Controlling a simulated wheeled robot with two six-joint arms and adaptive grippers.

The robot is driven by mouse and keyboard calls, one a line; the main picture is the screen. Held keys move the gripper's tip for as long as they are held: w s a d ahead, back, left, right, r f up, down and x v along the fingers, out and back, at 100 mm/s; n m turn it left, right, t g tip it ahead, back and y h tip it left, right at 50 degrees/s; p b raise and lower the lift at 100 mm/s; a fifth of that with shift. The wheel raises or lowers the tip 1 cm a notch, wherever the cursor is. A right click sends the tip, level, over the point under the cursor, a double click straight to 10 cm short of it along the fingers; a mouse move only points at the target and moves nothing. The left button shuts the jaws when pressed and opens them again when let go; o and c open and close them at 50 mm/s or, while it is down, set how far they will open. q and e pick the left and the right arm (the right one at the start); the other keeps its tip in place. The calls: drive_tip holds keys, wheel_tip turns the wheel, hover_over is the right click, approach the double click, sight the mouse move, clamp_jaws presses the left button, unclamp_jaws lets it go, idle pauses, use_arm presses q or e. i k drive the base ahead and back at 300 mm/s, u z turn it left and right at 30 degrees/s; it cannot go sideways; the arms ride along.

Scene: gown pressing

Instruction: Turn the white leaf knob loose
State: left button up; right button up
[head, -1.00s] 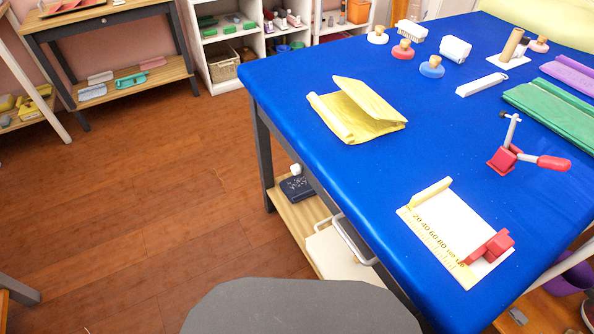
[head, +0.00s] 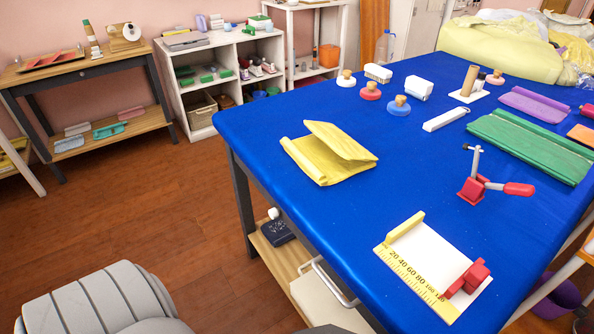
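No part in view is plainly a white leaf knob. A white disc with a wooden knob (head: 347,79) stands upright at the far left edge of the blue table (head: 330,225). A small white knob-like piece (head: 273,213) shows below the table's left edge, above a dark navy box; what it belongs to is unclear. A white board with a yellow scale (head: 432,262) lies near the table's front, with a red block (head: 467,280) at its right end. A red clamp-like tool (head: 472,190) with a grey post and red handle stands behind it. Neither gripper is in view.
A folded yellow cloth (head: 328,155) lies at the table's left. Red (head: 370,91) and blue (head: 398,106) knobbed discs, white brushes and a green folded cloth (head: 535,145) are farther back. A white shelf unit (head: 220,75) stands beyond.

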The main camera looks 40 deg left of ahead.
sight(273, 213)
drive_tip(key=k, duration=0.65)
drive_tip(key=u, duration=0.85)
drive_tip(key=i, duration=0.5)
drive_tip(key=z, duration=0.05)
